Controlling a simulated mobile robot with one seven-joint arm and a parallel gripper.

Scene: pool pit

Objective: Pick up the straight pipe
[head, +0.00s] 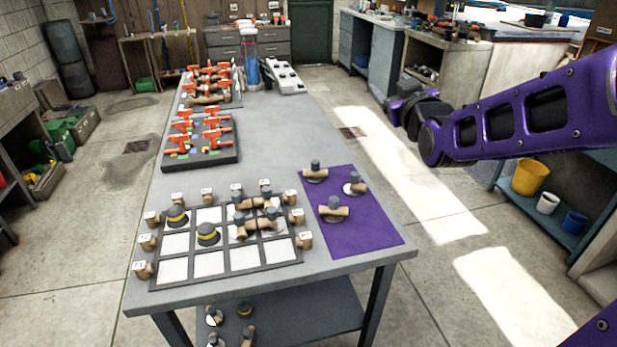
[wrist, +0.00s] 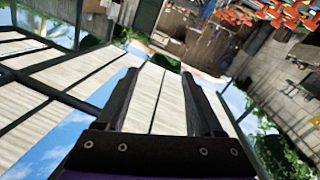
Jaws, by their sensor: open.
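Several small wood-coloured and dark grey pipe pieces lie on the grey table (head: 283,120). Some are on a purple mat (head: 357,238) at its right: a tee-like piece (head: 333,210) near the front, others behind. More stand in and around a black-framed grid of white cells (head: 208,264). I cannot tell which piece is the straight pipe. My gripper (wrist: 160,75) is open and empty in the wrist view, against a slatted roof and sky. In the head view my purple arm reaches in from the right, its end above the floor right of the table, apart from all pieces.
Orange-handled valves stand on a dark tray (head: 202,157), with more on a board behind. A clear blue cylinder (head: 250,62) and a white rack (head: 285,78) are at the far end. A shelf with yellow (head: 529,177) and blue (head: 574,221) buckets stands right.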

